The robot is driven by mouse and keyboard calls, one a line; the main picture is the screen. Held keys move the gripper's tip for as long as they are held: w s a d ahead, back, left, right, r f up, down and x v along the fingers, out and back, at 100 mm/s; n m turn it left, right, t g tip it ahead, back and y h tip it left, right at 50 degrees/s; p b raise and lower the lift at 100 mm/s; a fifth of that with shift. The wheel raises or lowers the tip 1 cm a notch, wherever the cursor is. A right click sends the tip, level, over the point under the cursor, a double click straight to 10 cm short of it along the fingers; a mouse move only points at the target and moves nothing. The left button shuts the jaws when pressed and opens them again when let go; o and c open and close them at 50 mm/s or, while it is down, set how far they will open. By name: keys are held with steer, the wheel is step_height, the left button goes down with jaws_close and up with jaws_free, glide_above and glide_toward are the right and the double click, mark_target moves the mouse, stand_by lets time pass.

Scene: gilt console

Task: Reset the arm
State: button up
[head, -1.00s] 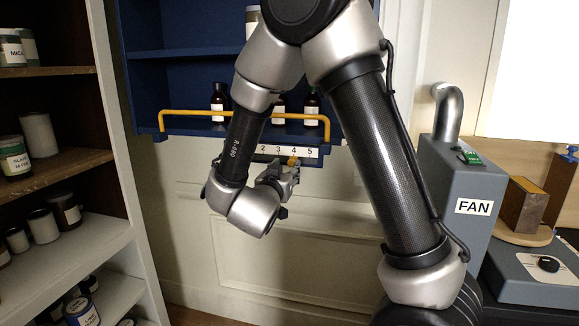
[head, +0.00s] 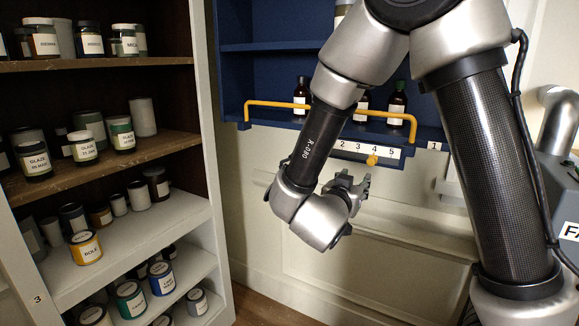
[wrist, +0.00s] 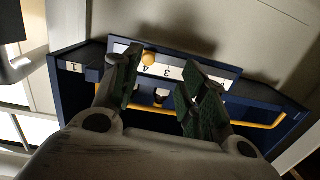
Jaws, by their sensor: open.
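My arm hangs folded in the middle of the head view. My gripper (head: 352,183) is in front of the blue wall cabinet (head: 262,82), just below its numbered strip (head: 350,146). In the wrist view my gripper (wrist: 160,85) shows two green-padded fingers spread apart, with nothing held between them. The numbered strip (wrist: 180,70) and its yellow knob (wrist: 149,58) lie beyond the fingertips. The knob also shows in the head view (head: 372,161).
A yellow rail (head: 270,103) runs along the cabinet's lower shelf, in front of several brown bottles (head: 396,104). An open shelf (head: 180,217) with several labelled jars stands at the left. A grey fan housing (head: 562,180) is at the right edge. The wall below the cabinet is clear.

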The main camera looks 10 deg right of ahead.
steer(key=s+a+f+n+g+y, duration=0.1)
steer(key=a+f+n+g+y, duration=0.45)
steer(key=a+f+y, duration=0.65)
steer(key=s+r+n+g+y, duration=0.1)
steer(key=s+r+n+g, duration=0.25)
steer(key=s, duration=0.35)
steer(key=s+d+r+h, duration=0.1)
steer(key=s+d+r, duration=0.3)
steer(key=d, duration=0.4)
steer(key=s+d+r+m+h, duration=0.1)
steer(key=s+d+r, duration=0.4)
steer(key=d, duration=0.3)
steer(key=s+d+r+g+h, duration=0.1)
steer(key=s+d+r, duration=0.4)
steer(key=s+d, duration=0.2)
steer(key=shift+d+m+h, duration=0.3)
steer(key=shift+d+m, duration=0.1)
steer(key=shift+d, duration=0.45)
